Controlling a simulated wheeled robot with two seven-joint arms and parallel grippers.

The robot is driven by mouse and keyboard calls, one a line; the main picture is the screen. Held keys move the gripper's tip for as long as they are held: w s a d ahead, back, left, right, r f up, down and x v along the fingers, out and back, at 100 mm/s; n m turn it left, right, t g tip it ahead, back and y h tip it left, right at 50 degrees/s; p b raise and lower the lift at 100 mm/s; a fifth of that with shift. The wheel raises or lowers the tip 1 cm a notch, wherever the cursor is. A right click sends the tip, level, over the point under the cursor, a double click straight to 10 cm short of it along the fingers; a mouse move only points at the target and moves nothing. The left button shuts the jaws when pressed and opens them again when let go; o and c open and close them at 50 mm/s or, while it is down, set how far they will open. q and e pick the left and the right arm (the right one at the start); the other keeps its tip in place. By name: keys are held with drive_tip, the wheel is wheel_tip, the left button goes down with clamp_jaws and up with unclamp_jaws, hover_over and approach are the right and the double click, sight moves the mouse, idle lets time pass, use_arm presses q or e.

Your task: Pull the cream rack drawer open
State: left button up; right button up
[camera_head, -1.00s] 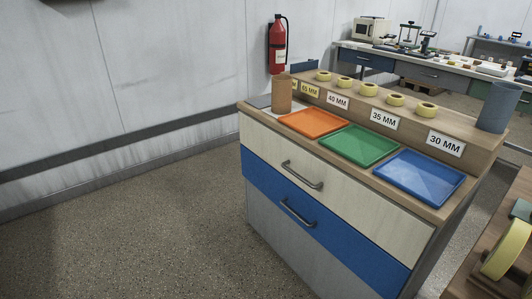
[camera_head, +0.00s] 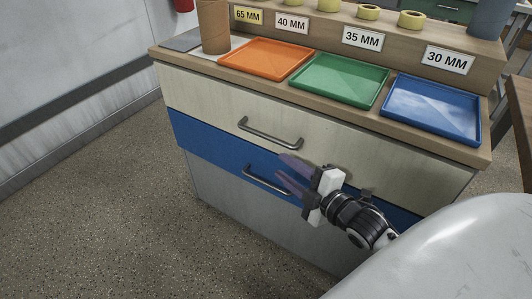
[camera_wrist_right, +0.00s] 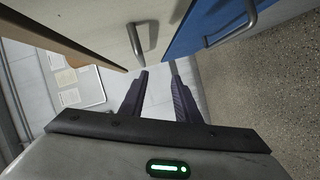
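The cream drawer (camera_head: 215,99) is the top drawer of the cabinet and is closed. Its dark bar handle (camera_head: 270,134) is near the middle of its front. The handle also shows in the right wrist view (camera_wrist_right: 134,40), beyond the fingertips. My right gripper (camera_head: 281,168) is open and empty, in front of the cabinet, below and right of the cream handle and apart from it. In the right wrist view its two fingers (camera_wrist_right: 158,72) stand apart with nothing between them. My left gripper is not in view.
The blue drawer (camera_head: 210,141) with its own handle (camera_head: 265,181) lies just below. Orange (camera_head: 266,59), green (camera_head: 340,79) and blue (camera_head: 432,108) trays sit on top, with a brown tube (camera_head: 213,28) at left. Open floor (camera_head: 100,210) lies left.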

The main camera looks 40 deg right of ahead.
sight(269, 139)
drive_tip(key=w, duration=0.4)
drive_tip(key=w+d+r+n+b, duration=0.1)
drive_tip(key=w, duration=0.2)
drive_tip(key=w+n+t+b, duration=0.1)
drive_tip(key=w, duration=0.3)
drive_tip(key=shift+w+d+r, duration=0.35)
drive_tip(key=shift+d, duration=0.05)
clamp_jaws()
